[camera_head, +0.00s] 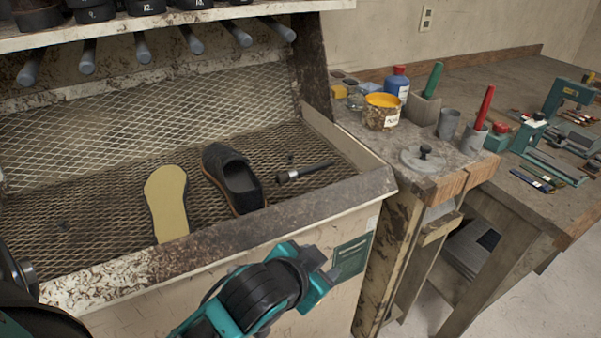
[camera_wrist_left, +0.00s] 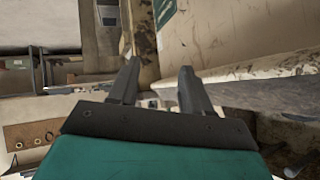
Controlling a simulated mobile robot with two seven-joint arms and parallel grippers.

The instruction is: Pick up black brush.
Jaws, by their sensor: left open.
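The black brush (camera_head: 304,172) lies on the mesh grate of the bench, just right of a black shoe (camera_head: 235,179). Its thick dark head with a pale band is at the left, and its thin handle runs right toward the bench rim. My left arm reaches in low, in front of the bench panel; its fingers cannot be made out in the head view. In the left wrist view my left gripper (camera_wrist_left: 159,66) is open and empty, with both fingers apart. It is apart from the brush, which I cannot make out in that view. My right gripper is not seen.
A tan sole (camera_head: 167,203) lies left of the shoe. The raised bench rim (camera_head: 285,222) stands between my arm and the grate. To the right, a side table holds a yellow-topped tin (camera_head: 382,111), a grey lid (camera_head: 423,160) and cups. A shelf overhangs the back.

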